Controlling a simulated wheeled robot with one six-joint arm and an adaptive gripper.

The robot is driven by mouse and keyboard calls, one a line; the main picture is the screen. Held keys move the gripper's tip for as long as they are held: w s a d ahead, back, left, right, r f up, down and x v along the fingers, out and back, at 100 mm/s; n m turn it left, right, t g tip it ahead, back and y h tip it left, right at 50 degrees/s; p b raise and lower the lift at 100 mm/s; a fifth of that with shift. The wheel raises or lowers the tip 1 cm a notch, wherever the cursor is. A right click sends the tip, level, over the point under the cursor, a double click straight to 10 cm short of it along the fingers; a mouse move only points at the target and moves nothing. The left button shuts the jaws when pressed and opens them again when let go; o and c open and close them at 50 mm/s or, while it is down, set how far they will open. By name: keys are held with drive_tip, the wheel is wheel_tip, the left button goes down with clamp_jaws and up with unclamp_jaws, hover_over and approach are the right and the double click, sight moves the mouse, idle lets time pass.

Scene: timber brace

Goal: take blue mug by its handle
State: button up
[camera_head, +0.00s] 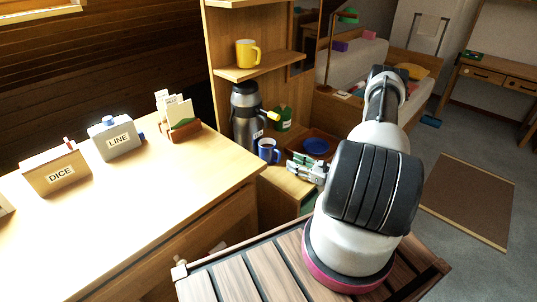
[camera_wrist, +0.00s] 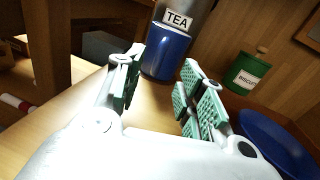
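The blue mug (camera_head: 268,150) stands upright on the low wooden cabinet top, in front of the steel flask (camera_head: 247,125). In the wrist view the blue mug (camera_wrist: 166,52) is just beyond my fingertips, below the flask's TEA label (camera_wrist: 177,20). I cannot make out its handle clearly in either view. My gripper (camera_head: 307,168) is to the right of the mug in the head view. In the wrist view my gripper (camera_wrist: 163,82) is open and empty, with green-padded fingers spread apart and bare wood between them.
A blue plate (camera_head: 316,146), also in the wrist view (camera_wrist: 272,140), lies to the right of my gripper. A green biscuit tin (camera_wrist: 246,73) stands behind. A yellow mug (camera_head: 248,53) is on the shelf above. The desk (camera_head: 190,165) with labelled boxes is at left.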

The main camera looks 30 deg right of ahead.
sight(271, 153)
drive_tip(key=x, duration=0.6)
drive_tip(key=shift+s, duration=0.1)
drive_tip(key=shift+c, duration=0.5)
clamp_jaws()
